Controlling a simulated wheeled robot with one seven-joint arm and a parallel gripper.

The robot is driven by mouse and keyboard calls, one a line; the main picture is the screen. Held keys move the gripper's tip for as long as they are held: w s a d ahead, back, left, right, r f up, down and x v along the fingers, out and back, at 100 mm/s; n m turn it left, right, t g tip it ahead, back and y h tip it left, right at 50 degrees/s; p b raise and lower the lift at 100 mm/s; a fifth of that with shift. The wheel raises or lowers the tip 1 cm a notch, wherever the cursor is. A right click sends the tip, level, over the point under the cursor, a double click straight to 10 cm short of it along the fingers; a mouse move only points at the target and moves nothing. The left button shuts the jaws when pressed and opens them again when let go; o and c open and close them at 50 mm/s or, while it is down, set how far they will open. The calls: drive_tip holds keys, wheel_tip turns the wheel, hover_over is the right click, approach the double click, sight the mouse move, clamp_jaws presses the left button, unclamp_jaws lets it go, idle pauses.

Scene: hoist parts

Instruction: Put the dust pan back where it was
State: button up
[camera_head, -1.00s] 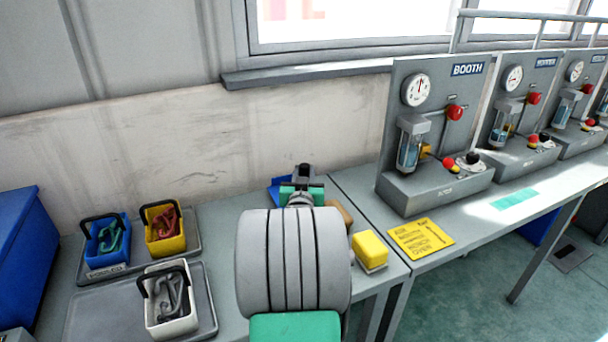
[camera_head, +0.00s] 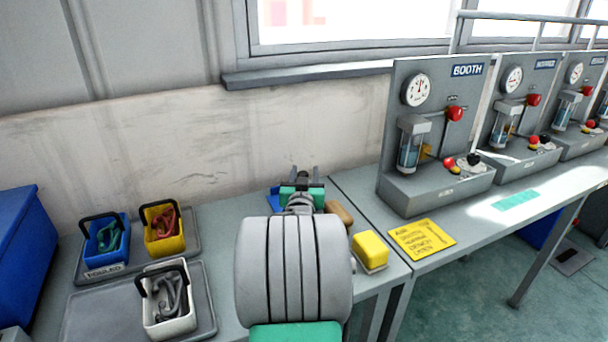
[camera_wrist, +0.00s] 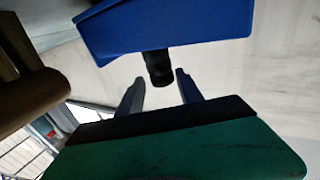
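The dust pan is blue; a small part of its pan (camera_head: 273,199) shows on the bench, just left of my gripper (camera_head: 305,173) in the head view. In the wrist view, the blue pan (camera_wrist: 165,28) fills the top and its short black handle (camera_wrist: 158,67) points toward my gripper (camera_wrist: 159,80). My fingers are apart, one on each side of the handle's end, with gaps visible on both sides. My arm hides much of the pan in the head view.
A brown wooden object (camera_head: 339,212) lies right of my gripper, and a yellow block (camera_head: 370,250) beyond it. Blue (camera_head: 106,240), yellow (camera_head: 164,227) and white (camera_head: 168,297) bins stand at left on grey trays. A wall rises behind the bench; the booth panel (camera_head: 432,135) stands at right.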

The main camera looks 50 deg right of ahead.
drive_tip(key=shift+o, duration=0.3)
wheel_tip(320, 180, down, 2)
drive_tip(key=shift+s+a+f, duration=0.1)
drive_tip(key=shift+f, duration=0.05)
drive_tip(key=shift+r+p, duration=0.55)
drive_tip(key=shift+p, duration=0.2)
drive_tip(key=v, duration=0.6)
drive_tip(key=shift+s+a+r, duration=0.15)
drive_tip(key=shift+a+r, duration=0.15)
drive_tip(key=shift+r, duration=0.05)
drive_tip(key=shift+s+a+r, duration=0.1)
drive_tip(key=shift+a, duration=0.1)
drive_tip(key=shift+r, duration=0.1)
